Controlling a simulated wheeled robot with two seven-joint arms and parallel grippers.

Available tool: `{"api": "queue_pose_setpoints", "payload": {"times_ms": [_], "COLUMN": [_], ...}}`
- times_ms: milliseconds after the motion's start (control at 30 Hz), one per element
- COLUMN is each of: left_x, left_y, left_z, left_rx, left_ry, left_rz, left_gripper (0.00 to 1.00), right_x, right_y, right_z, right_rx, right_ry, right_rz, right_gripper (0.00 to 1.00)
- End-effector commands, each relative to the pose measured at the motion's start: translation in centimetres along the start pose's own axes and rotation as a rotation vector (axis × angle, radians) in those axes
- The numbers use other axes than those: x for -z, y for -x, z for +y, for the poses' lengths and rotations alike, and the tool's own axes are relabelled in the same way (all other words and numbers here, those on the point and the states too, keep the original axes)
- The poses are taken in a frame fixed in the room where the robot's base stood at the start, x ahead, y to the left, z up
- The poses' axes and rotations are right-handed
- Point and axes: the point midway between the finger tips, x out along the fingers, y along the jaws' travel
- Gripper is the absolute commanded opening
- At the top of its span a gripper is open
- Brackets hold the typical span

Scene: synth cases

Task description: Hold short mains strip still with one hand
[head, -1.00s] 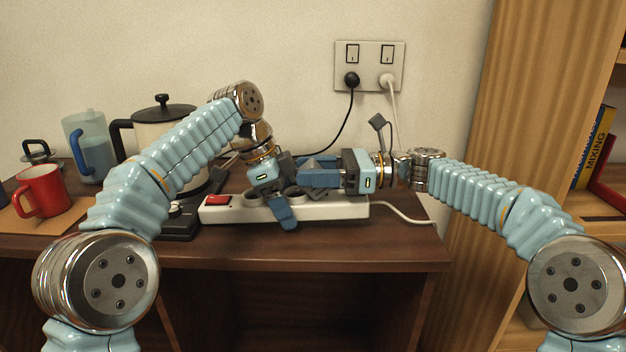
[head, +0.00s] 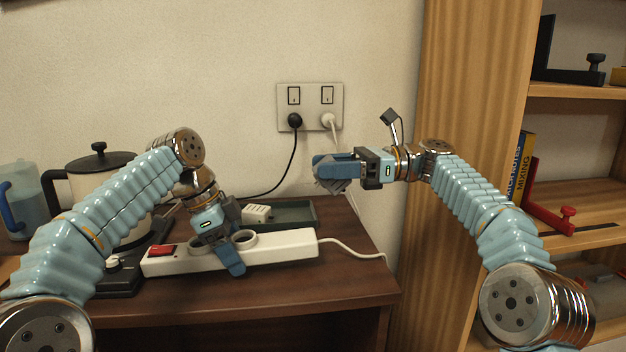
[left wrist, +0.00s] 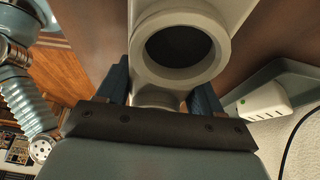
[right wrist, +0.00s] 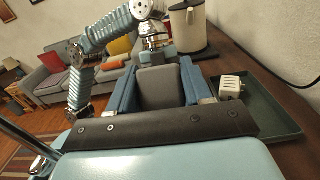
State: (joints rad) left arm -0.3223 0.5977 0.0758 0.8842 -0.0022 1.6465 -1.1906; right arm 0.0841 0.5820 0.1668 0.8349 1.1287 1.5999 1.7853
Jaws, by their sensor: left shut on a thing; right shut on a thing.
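The short mains strip (head: 285,246) is white with a red switch (head: 162,251) at its left end and round sockets. It lies on the dark brown desk top. My left gripper (head: 230,242) is shut across its middle, one blue finger on the front side. In the left wrist view the strip (left wrist: 150,70) with a round socket sits between the fingers. My right gripper (head: 332,170) is up in the air, right of and above the strip. It is shut on a grey block-like piece (right wrist: 163,88), possibly a plug, mostly hidden by the fingers in the head view.
A dark green tray (head: 292,214) with a small white adapter (head: 257,213) lies behind the strip. A wall socket (head: 310,105) holds a black and a white plug. A kettle (head: 98,180) stands at left. A wooden shelf (head: 475,130) stands at right.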

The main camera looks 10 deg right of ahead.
Motion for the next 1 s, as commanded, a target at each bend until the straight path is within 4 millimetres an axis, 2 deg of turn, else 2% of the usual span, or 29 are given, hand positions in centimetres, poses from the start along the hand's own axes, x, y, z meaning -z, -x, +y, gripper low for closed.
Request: {"api": "queue_pose_setpoints", "payload": {"times_ms": [300, 433, 600, 1000], "left_x": [-0.1, -0.1, -0.1, -0.1], "left_y": [0.1, 0.1, 0.1, 0.1], "left_z": [0.0, 0.0, 0.0, 0.0], "left_rx": [0.002, 0.002, 0.001, 0.001], "left_ry": [0.003, 0.002, 0.002, 0.002], "left_rz": [-0.002, -0.002, -0.002, -0.002], "left_gripper": [0.30, 0.30, 0.30, 0.30], "right_x": [2.8, 3.9, 4.7, 8.8], "right_y": [-3.4, -4.5, -5.0, -5.0], "right_z": [-11.9, -15.6, -17.5, -17.8], "right_rx": [0.285, 0.381, 0.433, 0.435], "right_ry": [-0.391, -0.525, -0.605, -0.611], "right_rz": [-0.095, -0.162, -0.213, -0.214], "right_gripper": [0.15, 0.15, 0.15, 0.15]}}
